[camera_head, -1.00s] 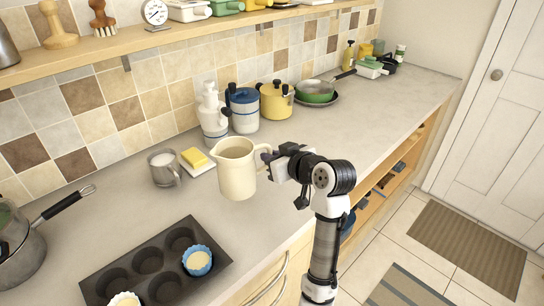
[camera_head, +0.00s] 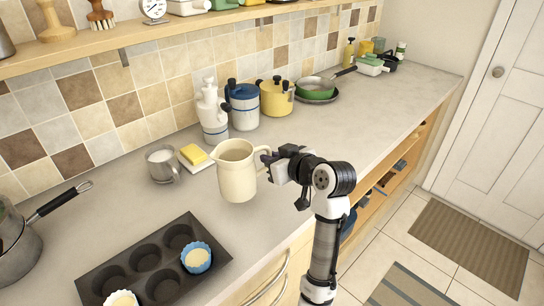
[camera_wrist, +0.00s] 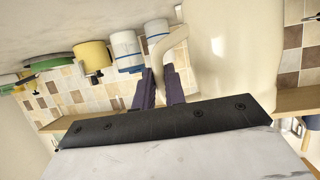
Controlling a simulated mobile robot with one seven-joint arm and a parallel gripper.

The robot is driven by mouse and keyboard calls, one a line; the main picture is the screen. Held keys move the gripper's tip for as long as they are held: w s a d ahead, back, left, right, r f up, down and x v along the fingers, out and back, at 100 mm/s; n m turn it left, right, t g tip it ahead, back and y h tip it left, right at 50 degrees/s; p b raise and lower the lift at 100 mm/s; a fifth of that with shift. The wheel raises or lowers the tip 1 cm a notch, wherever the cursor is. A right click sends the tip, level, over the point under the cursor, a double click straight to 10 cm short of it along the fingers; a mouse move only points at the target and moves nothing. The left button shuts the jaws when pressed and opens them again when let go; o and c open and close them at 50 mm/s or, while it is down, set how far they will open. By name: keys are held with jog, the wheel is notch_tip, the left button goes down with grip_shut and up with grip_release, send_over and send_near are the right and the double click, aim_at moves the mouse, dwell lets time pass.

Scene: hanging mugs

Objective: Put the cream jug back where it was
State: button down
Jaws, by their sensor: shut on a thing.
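The cream jug (camera_head: 237,172) is upright in the head view, over the front part of the counter. My gripper (camera_head: 266,160) is to its right and is shut on the jug's handle. In the wrist view the dark fingers (camera_wrist: 159,88) close at the curved cream handle (camera_wrist: 168,46), and the jug's body (camera_wrist: 228,50) fills the right side. I cannot tell for sure whether the jug's base touches the counter.
A muffin tin (camera_head: 137,262) is at front left. A grey mug (camera_head: 161,163) and a yellow sponge (camera_head: 194,155) are left of the jug. Behind stand a white bottle (camera_head: 212,113), a blue-and-white pot (camera_head: 242,107) and a yellow pot (camera_head: 276,98). The counter (camera_head: 340,130) is clear toward the right.

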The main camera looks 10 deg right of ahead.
jog(key=shift+f+b, duration=1.85)
jog(key=shift+f, duration=1.25)
jog(key=c, duration=1.4)
grip_release()
jog(key=shift+o, duration=0.2)
jog(key=shift+f, duration=0.1)
jog(key=b+v, duration=0.3)
jog(key=v, duration=1.1)
